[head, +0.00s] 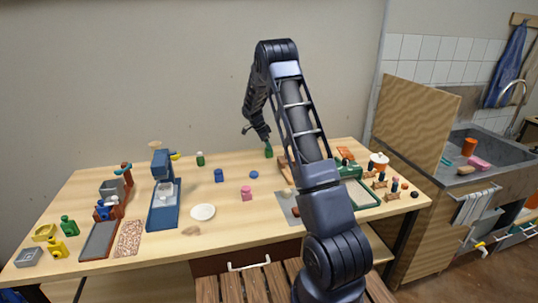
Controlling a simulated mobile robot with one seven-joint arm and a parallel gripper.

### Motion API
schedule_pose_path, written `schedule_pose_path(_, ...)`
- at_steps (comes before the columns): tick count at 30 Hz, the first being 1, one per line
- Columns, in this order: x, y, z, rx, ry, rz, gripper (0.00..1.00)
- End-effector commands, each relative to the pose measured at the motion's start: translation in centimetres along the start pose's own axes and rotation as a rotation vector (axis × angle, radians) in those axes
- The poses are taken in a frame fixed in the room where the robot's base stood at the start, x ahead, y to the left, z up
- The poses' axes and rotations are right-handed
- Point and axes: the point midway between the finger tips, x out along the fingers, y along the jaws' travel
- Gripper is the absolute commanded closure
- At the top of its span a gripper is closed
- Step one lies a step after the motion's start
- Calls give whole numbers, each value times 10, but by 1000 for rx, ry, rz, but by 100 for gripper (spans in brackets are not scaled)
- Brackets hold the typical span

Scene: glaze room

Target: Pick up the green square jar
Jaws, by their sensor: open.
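Several green containers stand on the wooden table, too small to tell for certain which is the square jar. One green container (268,151) is at the back, just below and slightly right of my gripper. A small green jar (200,159) with a pale top stands farther left at the back. Another green container (68,226) is at the far left front. My gripper (258,137) hangs from the arm over the back of the table. It is open, with nothing seen in it. Whether it touches the green container below cannot be told.
A blue jar (219,175), a pink jar (247,193) and a white plate (203,212) lie around the table's middle. A blue stand (163,202) is to the left. My arm hides part of the table's right side, where a cluttered green tray (361,196) stands.

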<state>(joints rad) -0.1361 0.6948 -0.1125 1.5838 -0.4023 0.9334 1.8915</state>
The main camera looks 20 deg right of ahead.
Motion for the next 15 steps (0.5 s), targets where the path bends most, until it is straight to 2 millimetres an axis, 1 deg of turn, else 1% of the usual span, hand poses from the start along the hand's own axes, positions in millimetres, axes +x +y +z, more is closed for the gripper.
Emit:
schedule_pose_path(9,40,-4,3,0,0,3,36)
schedule_pose_path(12,47,-4,4,0,-1,2,36)
schedule_pose_path(15,47,-4,4,-1,-1,1,36)
